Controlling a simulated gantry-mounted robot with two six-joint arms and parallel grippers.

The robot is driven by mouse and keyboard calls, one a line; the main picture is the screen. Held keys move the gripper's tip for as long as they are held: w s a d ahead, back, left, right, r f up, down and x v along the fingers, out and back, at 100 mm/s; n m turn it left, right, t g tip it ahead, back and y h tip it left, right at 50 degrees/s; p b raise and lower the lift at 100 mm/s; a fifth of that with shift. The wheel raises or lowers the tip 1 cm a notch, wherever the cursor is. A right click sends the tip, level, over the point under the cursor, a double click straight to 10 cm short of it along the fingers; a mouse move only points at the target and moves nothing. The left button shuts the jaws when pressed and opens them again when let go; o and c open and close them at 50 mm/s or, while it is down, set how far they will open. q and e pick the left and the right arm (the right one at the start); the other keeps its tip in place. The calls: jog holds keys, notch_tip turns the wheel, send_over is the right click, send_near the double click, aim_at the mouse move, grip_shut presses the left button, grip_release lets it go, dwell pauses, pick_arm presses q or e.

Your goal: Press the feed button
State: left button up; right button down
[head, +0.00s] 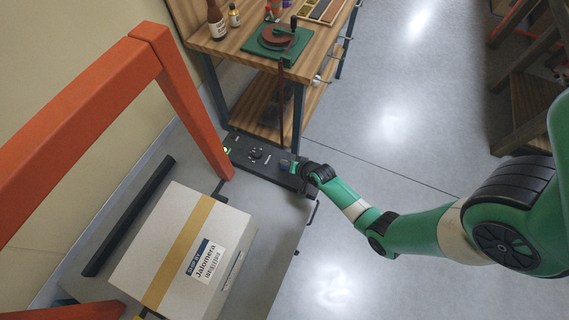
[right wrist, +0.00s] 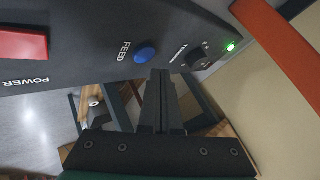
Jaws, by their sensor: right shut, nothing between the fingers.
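The feed button (right wrist: 145,53) is a blue round button on a dark control panel (right wrist: 90,30), with the word FEED beside it in the right wrist view. In the head view the panel (head: 240,152) runs along the far edge of the grey table. My right gripper (right wrist: 161,75) is shut and empty, its fingertips just below and right of the blue button in the wrist view. I cannot tell whether they touch it. In the head view the right gripper (head: 292,166) is at the right end of the panel. My left gripper is out of view.
A taped cardboard box (head: 165,250) sits on the table under an orange frame (head: 185,100). A wooden workbench (head: 235,50) stands behind.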

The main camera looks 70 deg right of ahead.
notch_tip(320, 180, up, 4)
jog(key=p, duration=0.3)
jog(key=shift+r+p, duration=0.2)
jog(key=shift+p, duration=0.15)
jog(key=shift+f, duration=0.1)
dwell(0.5)
